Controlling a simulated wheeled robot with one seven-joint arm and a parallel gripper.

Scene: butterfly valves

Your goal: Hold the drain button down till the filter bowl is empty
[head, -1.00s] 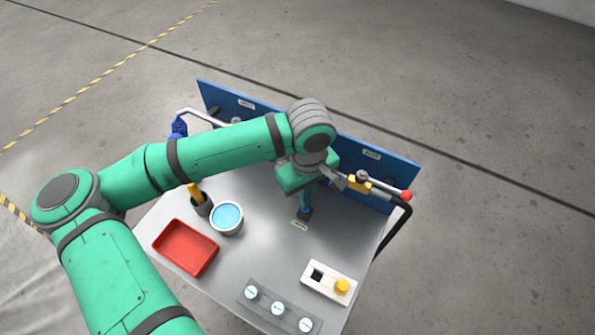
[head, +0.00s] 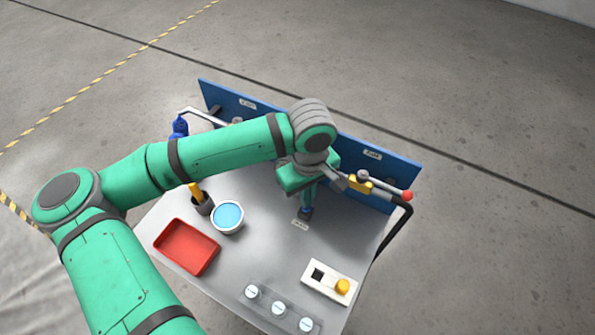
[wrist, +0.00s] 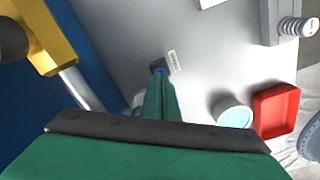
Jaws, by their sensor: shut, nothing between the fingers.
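My gripper (head: 307,204) is shut and empty, pointing down at the worktop in front of the blue panel. Its fingertips (wrist: 158,78) are at a small dark block with a bit of blue (wrist: 160,68), beside a small white label (wrist: 172,62). This block (head: 304,213) looks like the drain button; the fingers cover most of it, and I cannot tell how far it is pressed. A pale rounded thing (wrist: 138,102) shows partly behind the fingers in the wrist view and may be the filter bowl. Its contents cannot be seen.
A white-rimmed tub of blue liquid (head: 228,216), a red tray (head: 187,246) and a dark holder (head: 202,204) stand left. A red-tipped valve lever (head: 390,191) juts from the blue panel (head: 390,168).

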